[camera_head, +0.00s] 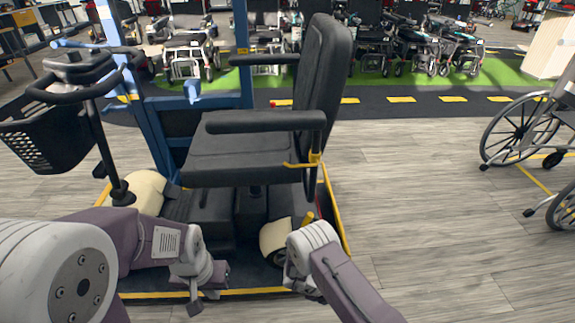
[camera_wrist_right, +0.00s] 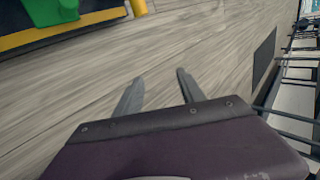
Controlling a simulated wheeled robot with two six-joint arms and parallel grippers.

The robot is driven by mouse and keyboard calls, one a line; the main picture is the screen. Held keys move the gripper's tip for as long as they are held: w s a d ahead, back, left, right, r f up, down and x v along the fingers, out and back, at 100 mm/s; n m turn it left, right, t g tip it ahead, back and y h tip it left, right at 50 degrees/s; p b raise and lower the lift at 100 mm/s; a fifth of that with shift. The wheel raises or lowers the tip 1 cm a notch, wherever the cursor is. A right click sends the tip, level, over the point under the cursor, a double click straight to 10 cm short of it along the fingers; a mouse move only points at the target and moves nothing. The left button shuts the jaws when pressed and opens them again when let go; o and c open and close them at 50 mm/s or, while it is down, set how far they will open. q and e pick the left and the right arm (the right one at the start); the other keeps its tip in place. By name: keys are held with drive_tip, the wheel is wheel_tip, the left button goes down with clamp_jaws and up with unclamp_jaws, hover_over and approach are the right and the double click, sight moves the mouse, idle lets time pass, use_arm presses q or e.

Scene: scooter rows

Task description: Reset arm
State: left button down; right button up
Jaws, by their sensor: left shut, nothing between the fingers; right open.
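My left arm comes in from the left in the head view, and my left gripper (camera_head: 196,301) hangs low in front of the scooter's base, shut and empty. My right arm (camera_head: 345,285) comes in from the lower right, its wrist just in front of the scooter's right rear corner. In the right wrist view my right gripper (camera_wrist_right: 158,88) shows two grey fingers apart, with only wooden floor between them. The scooter (camera_head: 240,150) has a black seat, a blue frame beside it and a black basket at the left. My arms hide part of its base.
A wheelchair (camera_head: 530,130) stands at the right edge. Rows of scooters and wheelchairs (camera_head: 420,45) stand at the back on green floor, behind a dark lane with yellow dashes. The wooden floor (camera_head: 430,210) between scooter and wheelchair is clear.

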drive_tip(key=w+d+r+n+t+y, duration=0.1)
drive_tip(key=w+r+n+t, duration=0.15)
drive_tip(key=w+r, duration=0.6)
drive_tip(key=w+d+r+n+t+y, duration=0.2)
drive_tip(key=w+r+t, duration=0.1)
drive_tip(key=r, duration=1)
drive_tip(key=w+d+r+n+t+y, duration=0.1)
drive_tip(key=w+r+n+t, duration=0.3)
drive_tip(key=r, duration=0.6)
drive_tip(key=s+a+r+n+g+y+p, duration=0.1)
drive_tip(key=s+a+r+n+g+y, duration=0.25)
drive_tip(key=n, duration=0.55)
drive_tip(key=s+f+n+g, duration=0.3)
drive_tip(key=s+n, duration=0.6)
drive_tip(key=s, duration=0.2)
drive_tip(key=s+f+n+g, duration=0.3)
drive_tip(key=s+f+n, duration=0.1)
drive_tip(key=s+n, duration=0.6)
wheel_tip(320, 180, up, 38)
drive_tip(key=s+p, duration=0.1)
drive_tip(key=p, duration=3.7)
drive_tip(key=shift+a+r+m+y, duration=0.2)
drive_tip(key=shift+a+m+y, duration=0.15)
drive_tip(key=shift+y, duration=0.1)
